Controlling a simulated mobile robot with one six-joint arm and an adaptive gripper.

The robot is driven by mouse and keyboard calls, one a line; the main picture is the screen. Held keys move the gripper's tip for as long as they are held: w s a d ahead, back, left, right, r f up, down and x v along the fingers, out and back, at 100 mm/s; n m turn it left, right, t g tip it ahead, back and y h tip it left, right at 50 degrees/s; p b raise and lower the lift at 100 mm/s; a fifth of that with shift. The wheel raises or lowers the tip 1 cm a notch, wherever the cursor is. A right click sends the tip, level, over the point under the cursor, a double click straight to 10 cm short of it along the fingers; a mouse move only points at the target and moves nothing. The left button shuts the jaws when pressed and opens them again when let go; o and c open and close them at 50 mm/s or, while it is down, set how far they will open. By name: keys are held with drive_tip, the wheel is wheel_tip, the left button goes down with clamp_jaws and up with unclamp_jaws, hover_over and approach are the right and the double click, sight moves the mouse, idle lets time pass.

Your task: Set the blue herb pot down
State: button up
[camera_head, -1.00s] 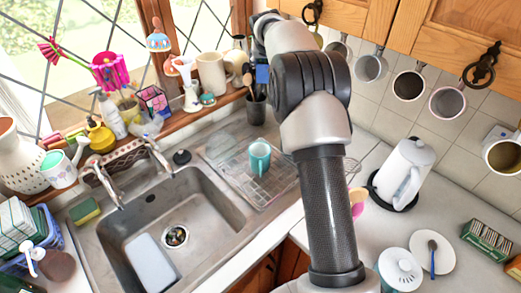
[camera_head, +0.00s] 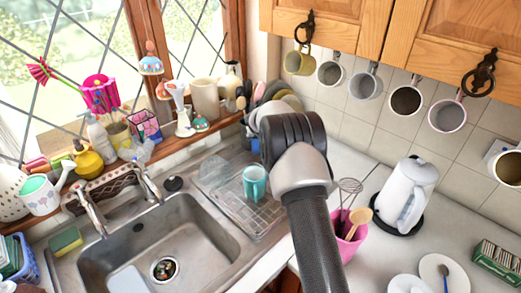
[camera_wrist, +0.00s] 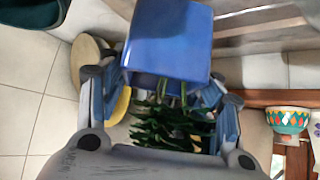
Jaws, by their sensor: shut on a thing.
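The blue herb pot (camera_wrist: 168,40) is a square-sided blue pot with dark green leaves (camera_wrist: 172,122) in the wrist view. My gripper (camera_wrist: 165,88) is shut on it, with one finger on either side. The leaves lie between the fingers and the palm. What lies under the pot is hidden, so I cannot tell whether it touches anything. In the head view my arm covers both pot and gripper, near the right end of the windowsill (camera_head: 158,158).
A teal mug (camera_head: 255,182) stands on the drainer beside the sink (camera_head: 120,255). Cream mugs (camera_head: 205,98) and ornaments crowd the sill. Round boards (camera_head: 290,100) stand in the corner. Mugs hang under the cupboards. A pink utensil pot (camera_head: 350,235) and white kettle (camera_head: 405,195) stand right.

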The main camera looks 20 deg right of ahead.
drive_tip(key=shift+f+b, duration=1)
drive_tip(key=shift+f, duration=1.8)
drive_tip(key=shift+f, duration=0.15)
drive_tip(key=o, duration=1)
drive_tip(key=shift+f+b, duration=0.15)
drive_tip(key=shift+b, duration=0.15)
drive_tip(key=shift+o, duration=0.9)
